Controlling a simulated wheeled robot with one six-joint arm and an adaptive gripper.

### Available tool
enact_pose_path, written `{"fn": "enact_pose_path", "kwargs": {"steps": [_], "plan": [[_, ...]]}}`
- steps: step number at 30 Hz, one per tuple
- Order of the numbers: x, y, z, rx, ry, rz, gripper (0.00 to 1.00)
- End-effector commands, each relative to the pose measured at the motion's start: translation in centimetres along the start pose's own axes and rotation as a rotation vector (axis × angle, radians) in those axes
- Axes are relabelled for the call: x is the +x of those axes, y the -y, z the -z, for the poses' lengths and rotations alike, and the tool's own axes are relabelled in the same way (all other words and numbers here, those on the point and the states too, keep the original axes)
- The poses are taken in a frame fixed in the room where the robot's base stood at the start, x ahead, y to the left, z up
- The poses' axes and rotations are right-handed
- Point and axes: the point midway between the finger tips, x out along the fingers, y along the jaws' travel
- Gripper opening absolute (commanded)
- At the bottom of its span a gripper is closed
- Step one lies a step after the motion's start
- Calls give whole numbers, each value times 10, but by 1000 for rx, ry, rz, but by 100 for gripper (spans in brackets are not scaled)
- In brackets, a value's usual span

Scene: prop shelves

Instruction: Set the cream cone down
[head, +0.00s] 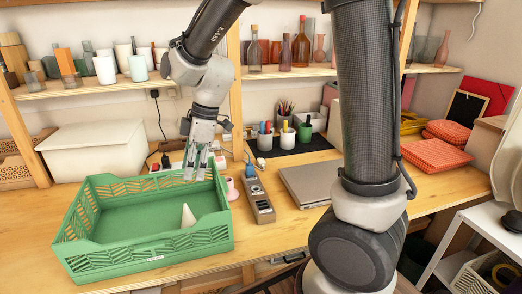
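The cream cone (188,216) stands upright, point up, inside the green crate (150,262), close to the crate's front wall on the right side. The slatted front wall is near its base. My gripper (195,173) hangs fingers-down over the back right part of the crate, above and behind the cone and apart from it. Its two fingers look spread, with nothing seen between them.
A grey power strip (258,197) and a small pink object (231,189) lie right of the crate. A closed laptop (306,183) is further right. A white lidded box (92,150) stands behind. The crate floor left of the cone is clear.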

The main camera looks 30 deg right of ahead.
Motion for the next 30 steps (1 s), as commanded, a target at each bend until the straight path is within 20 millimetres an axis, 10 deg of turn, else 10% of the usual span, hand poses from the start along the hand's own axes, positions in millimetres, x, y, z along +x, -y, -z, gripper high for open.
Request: {"fn": "enact_pose_path", "kwargs": {"steps": [5, 15, 21, 30], "plan": [[-42, 7, -31, 164, 0, -57, 38], [-162, 95, -174, 989, -24, -338, 38], [-180, 137, -215, 1286, -57, -449, 38], [-182, 145, -222, 1346, -64, -471, 38]]}}
